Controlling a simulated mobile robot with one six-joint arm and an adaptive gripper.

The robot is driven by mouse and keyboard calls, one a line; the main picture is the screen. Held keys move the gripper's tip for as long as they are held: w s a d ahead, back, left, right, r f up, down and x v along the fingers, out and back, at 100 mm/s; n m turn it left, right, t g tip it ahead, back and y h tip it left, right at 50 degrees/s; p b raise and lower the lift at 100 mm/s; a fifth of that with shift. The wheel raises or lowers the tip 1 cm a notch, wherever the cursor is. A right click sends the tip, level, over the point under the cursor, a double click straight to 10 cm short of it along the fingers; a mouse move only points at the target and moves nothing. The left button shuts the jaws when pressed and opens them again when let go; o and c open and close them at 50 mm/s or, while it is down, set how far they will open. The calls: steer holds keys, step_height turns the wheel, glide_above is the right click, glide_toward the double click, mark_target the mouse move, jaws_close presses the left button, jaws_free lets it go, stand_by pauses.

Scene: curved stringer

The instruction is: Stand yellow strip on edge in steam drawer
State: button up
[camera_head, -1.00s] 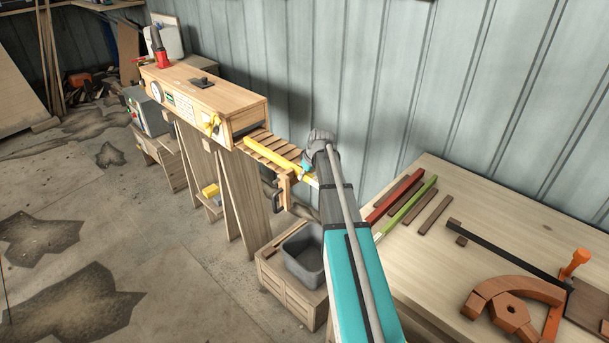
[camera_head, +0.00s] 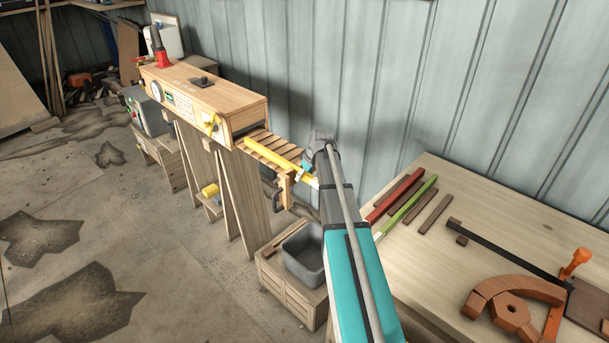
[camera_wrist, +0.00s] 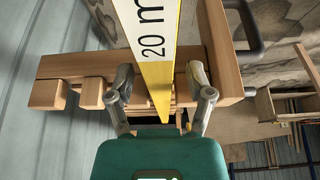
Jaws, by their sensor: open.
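The yellow strip (camera_head: 272,155) lies along the slatted wooden drawer (camera_head: 285,147) that sticks out of the steam box (camera_head: 205,95). In the wrist view the yellow strip (camera_wrist: 164,92) runs between my two fingers, and a white label reading "20 m" covers its near broad face. My gripper (camera_wrist: 161,90) is open, with one finger on each side of the strip and a visible gap on both sides. In the head view my gripper is mostly hidden by my wrist. Whether the strip rests fully on its edge is hard to tell. The drawer's slats (camera_wrist: 92,93) show behind it.
A workbench (camera_head: 520,200) at right holds a red strip (camera_head: 393,203), a green strip (camera_head: 410,208), dark strips and a curved wooden form (camera_head: 510,295). The corrugated wall is close behind.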

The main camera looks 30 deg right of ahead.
steer(key=shift+r, duration=0.2)
step_height(320, 180, up, 10)
steer(key=p, duration=1)
steer(key=shift+w+f, duration=0.1)
steer(key=shift+f, duration=0.15)
steer(key=shift+a, duration=0.15)
stand_by(0.4)
steer(key=s+a+f+m+g+h, duration=0.1)
steer(key=s+a+m+g, duration=0.3)
steer(key=s+a, duration=1.9)
steer(key=s, duration=0.2)
steer(key=shift+s+a+f+g+h, duration=0.3)
steer(key=shift+s+a, duration=0.1)
steer(key=shift+d, duration=0.1)
